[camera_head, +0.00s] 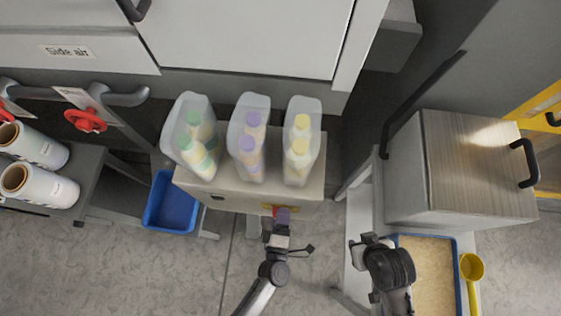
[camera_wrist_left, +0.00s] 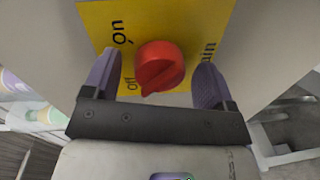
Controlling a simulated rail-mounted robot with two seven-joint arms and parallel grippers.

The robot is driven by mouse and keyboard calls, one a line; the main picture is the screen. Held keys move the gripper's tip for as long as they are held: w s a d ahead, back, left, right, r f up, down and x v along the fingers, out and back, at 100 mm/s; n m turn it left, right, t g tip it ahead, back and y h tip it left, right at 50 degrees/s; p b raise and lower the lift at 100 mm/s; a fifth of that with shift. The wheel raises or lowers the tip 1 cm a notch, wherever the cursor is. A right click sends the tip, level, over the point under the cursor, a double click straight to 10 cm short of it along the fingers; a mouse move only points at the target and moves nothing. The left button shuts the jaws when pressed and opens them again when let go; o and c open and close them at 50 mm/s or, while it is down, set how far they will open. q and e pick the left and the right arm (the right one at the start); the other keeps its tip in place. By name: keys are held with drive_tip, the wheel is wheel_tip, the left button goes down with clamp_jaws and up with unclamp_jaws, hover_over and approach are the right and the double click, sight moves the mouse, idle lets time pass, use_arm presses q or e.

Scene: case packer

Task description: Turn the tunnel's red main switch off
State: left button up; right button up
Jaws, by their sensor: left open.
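The red main switch (camera_wrist_left: 160,68) is a round red knob on a yellow plate (camera_wrist_left: 105,20) lettered On, Off and Main in the left wrist view. Its raised ridge slants toward the lower left, near the word Off; I cannot tell for certain which position it is set to. My left gripper (camera_head: 283,215) is open, with one purple finger on each side of the knob and visible gaps between. In the head view the gripper is at the near side of the beige cabinet (camera_head: 230,201) and mostly covers the switch. My right gripper (camera_head: 362,243) is to the right, its jaws unclear.
Three clear bins (camera_head: 303,110) of bottles stand on the cabinet. A blue bin (camera_head: 171,204) is at its left, with white film rolls (camera_head: 45,188) beyond. Two red knobs (camera_head: 86,120) are on the machine behind. A blue-rimmed tray (camera_head: 456,240) and yellow scoop (camera_head: 471,267) lie right.

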use_arm(q)
drive_tip(key=s+a+r, duration=0.1)
drive_tip(key=s+a, duration=0.1)
drive_tip(key=s, duration=1.1)
drive_tip(key=shift+s+p, duration=0.35)
